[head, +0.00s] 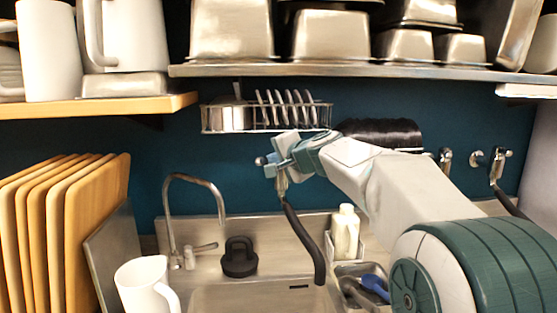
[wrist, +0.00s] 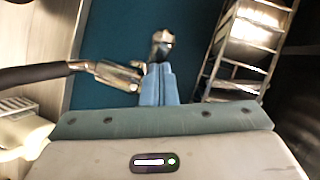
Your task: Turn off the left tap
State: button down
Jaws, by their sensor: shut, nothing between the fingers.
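A metal wall tap with a black hose hanging from it (head: 281,184) is on the blue wall, left of the other wall taps. My gripper (head: 273,161) is at this tap, its light blue fingers shut with nothing between them. In the wrist view the closed fingertips (wrist: 158,70) are right beside the tap's metal body (wrist: 120,76) and just below its round metal end (wrist: 162,42). I cannot tell whether they touch. The gripper hides part of the tap in the head view, and the handle's position is unclear.
A curved sink faucet (head: 170,205) stands at the left of the sink (head: 240,298). A wire dish rack (head: 215,128) hangs just above my gripper. A white bottle (head: 345,233) stands below my arm. More wall taps (head: 496,163) are at the right.

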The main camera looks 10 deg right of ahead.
jog(key=shift+a, duration=0.1)
dwell(0.3)
jog(key=b+v, duration=0.2)
jog(key=v, duration=1.1)
jog(key=s+d+f+n+g+h+p, duration=0.1)
jog(key=s+f+n+g+h, duration=0.2)
jog(key=s+f, duration=1)
jog(key=s+d+f+n+g+h+p, duration=0.1)
jog(key=s+f+n+g, duration=0.5)
jog(key=s+f, duration=0.7)
notch_tip(320, 180, down, 5)
jog(key=shift+s+d+r+g+h+p, duration=0.2)
jog(key=shift+s+d+g+h+p, duration=0.2)
jog(key=shift+g+h, duration=0.55)
jog(key=shift+w, duration=0.1)
